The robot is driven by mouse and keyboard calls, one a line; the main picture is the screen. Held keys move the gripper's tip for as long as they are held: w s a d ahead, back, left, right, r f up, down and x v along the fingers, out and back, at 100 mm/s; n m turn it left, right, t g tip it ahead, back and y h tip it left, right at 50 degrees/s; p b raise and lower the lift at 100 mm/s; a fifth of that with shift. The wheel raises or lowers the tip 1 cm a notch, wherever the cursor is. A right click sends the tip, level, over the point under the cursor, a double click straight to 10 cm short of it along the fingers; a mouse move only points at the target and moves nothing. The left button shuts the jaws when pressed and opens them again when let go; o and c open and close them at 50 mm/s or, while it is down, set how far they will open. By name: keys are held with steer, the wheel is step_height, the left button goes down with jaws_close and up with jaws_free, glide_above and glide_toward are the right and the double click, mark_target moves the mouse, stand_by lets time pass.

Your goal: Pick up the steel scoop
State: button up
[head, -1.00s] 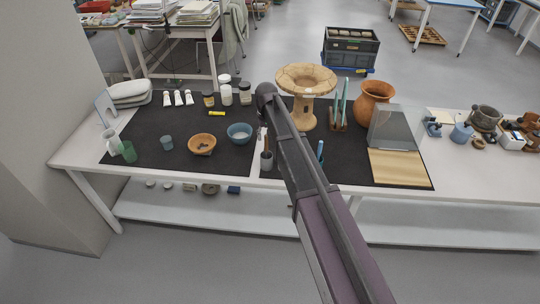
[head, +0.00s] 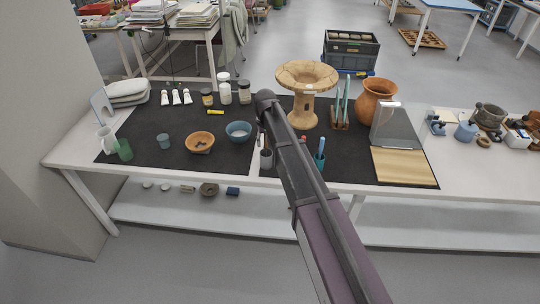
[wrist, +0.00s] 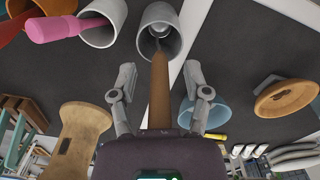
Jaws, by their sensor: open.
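A brown wooden handle (wrist: 159,85) stands out of a grey cup (wrist: 160,32) in the wrist view; a shiny metal part shows at its base inside the cup. This looks like the steel scoop, with its lower end hidden by the cup. My gripper (wrist: 160,71) is open, one finger on each side of the handle, with gaps showing on both sides. In the head view the grey cup (head: 266,159) stands on the dark mat beside my arm, which hides my gripper's fingers.
Another cup (wrist: 103,22) with a pink-handled tool stands close by. A blue bowl (head: 239,132) and wooden bowl (head: 200,142) lie to the left. A clay stand (head: 304,95), an orange vase (head: 375,103) and a teal cup (head: 319,161) stand to the right.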

stand_by(0.6)
jaws_close()
